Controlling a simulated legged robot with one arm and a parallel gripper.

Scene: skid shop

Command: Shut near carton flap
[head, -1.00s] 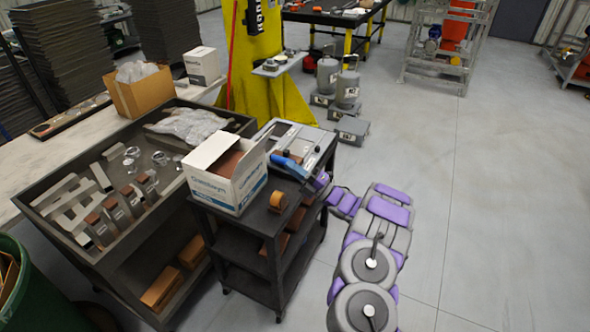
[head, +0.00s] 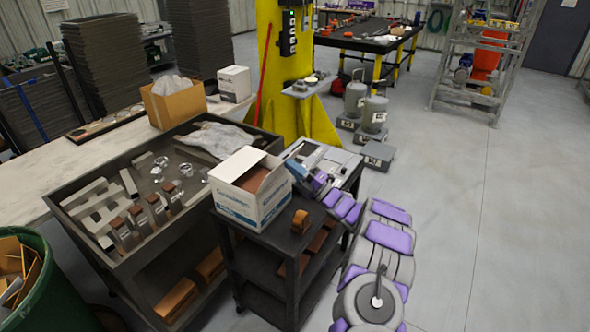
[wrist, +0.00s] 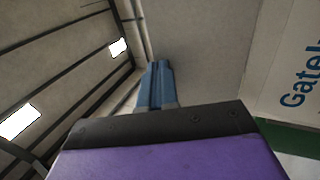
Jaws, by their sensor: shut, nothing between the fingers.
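The white carton (head: 252,195) with blue print stands on the dark cart, and brown contents show in its open top. A white flap (head: 240,162) stands raised along its far-left side. A short flap edge shows at the right end, close to my gripper. My gripper (head: 296,168), with blue fingers, is just right of the carton's upper right edge; I cannot tell whether it touches. In the wrist view the blue fingers (wrist: 156,70) are together and empty. A white printed carton face (wrist: 298,85) is at the right there.
The dark cart (head: 262,242) also holds an orange-brown tape roll (head: 300,221) and a grey device (head: 325,160). A dark tray table (head: 85,235) with metal parts adjoins on the left. A green bin (head: 45,290) is at lower left. Floor at right is clear.

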